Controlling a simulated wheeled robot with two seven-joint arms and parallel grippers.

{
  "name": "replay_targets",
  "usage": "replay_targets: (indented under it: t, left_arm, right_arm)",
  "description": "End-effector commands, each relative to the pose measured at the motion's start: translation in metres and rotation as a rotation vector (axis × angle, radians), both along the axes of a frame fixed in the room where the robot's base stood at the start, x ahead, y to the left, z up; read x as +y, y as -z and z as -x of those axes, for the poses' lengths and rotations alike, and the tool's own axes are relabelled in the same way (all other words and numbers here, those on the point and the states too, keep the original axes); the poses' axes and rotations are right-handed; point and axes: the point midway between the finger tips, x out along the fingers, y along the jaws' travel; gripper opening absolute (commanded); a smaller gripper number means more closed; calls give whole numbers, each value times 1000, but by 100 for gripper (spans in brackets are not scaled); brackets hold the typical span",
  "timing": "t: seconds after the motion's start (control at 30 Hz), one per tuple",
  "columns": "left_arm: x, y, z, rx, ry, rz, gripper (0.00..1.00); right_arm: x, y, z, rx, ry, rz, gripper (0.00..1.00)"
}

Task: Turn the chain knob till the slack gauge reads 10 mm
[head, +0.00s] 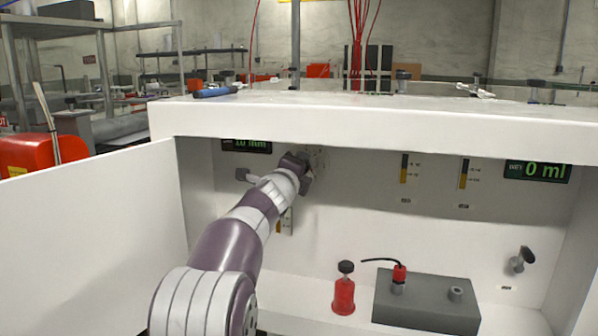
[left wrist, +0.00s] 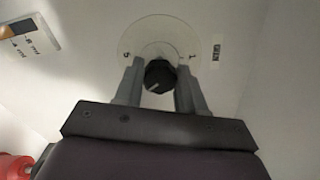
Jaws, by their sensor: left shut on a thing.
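A black knob with a white pointer line (left wrist: 161,76) sits on a round pale dial plate (left wrist: 133,42) on the cabinet's back wall. The pointer slants to the lower left in the left wrist view. My left gripper (left wrist: 160,80) is shut on the knob, one finger on each side. In the head view my left gripper (head: 300,166) is against the back wall and hides the knob. A dark display with green digits (head: 246,146) is left of it; its top is cut off by the cabinet edge, and it seems to read 10 mm. My right gripper is out of view.
A red bottle (head: 344,292) and a grey block (head: 427,305) stand on the cabinet floor. A white panel (head: 90,235) borders the left. The cabinet top (head: 400,112) overhangs my arm.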

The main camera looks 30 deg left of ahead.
Motion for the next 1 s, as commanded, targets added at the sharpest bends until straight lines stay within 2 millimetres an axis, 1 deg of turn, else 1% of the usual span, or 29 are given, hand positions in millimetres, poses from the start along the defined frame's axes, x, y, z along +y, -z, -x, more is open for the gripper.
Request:
replay_targets:
  t: [0.2, 0.6, 0.63, 0.67, 0.7, 1.0]
  left_arm:
    - [0, 1, 0, 11, 0, -36, 9]
    - [0, 1, 0, 13, 0, -40, 9]
    - [0, 1, 0, 13, 0, -40, 43]
    - [0, 1, 0, 13, 0, -40, 52]
    - [0, 1, 0, 12, 0, -40, 65]
    - [0, 0, 1, 11, 0, -41, 65]
  right_arm:
    - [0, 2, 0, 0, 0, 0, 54]
    - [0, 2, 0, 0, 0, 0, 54]
    - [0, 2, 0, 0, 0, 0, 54]
    - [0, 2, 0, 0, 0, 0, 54]
    - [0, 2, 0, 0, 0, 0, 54]
    - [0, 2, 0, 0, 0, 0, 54]
